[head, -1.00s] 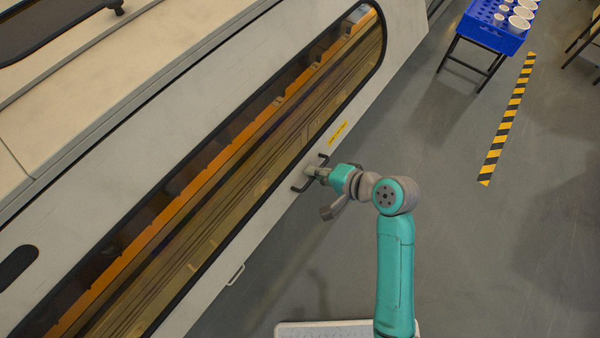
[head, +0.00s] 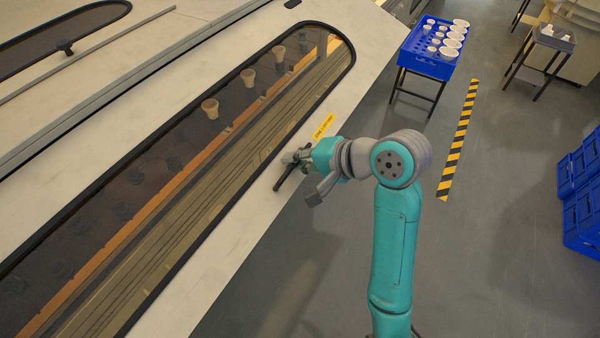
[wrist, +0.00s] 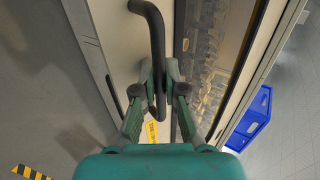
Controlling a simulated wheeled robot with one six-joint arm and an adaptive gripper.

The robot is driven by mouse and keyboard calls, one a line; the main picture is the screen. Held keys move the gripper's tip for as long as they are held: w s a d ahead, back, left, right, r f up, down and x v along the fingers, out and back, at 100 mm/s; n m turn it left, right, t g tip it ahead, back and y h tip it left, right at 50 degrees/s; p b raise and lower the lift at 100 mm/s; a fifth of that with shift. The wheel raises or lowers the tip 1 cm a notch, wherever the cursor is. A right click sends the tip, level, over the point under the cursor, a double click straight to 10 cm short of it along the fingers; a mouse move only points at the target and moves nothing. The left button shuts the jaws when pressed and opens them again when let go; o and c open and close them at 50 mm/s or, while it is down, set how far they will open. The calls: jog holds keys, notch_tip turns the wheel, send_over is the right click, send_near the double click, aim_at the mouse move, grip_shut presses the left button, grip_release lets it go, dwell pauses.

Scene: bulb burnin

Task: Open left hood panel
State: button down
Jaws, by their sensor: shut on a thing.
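The hood panel (head: 250,222) is a pale panel with a long tinted window, tilted up toward me in the head view. Its dark bar handle (head: 289,178) is near the panel's lower edge. My gripper (head: 296,157) is at this handle. In the wrist view, the handle (wrist: 152,40) runs between the two fingers of my gripper (wrist: 158,92), which are shut on it. Through the window, several pale cup-shaped pieces (head: 210,108) and an orange rail (head: 130,237) show. The far edge of the panel is partly out of view.
A blue crate (head: 428,62) with white cups stands on a dark-legged stand at the back right. A yellow-black floor stripe (head: 458,140) runs beside it. Blue crates (head: 580,195) are stacked at the far right. The grey floor (head: 490,260) between is clear.

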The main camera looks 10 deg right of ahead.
jog(key=shift+s+d+r, duration=0.2)
jog(key=shift+r, duration=0.15)
jog(key=c, duration=1.3)
grip_release()
jog(key=shift+d, duration=0.1)
jog(key=shift+c, duration=0.2)
jog(key=shift+o, duration=0.5)
jog(key=shift+r, duration=0.1)
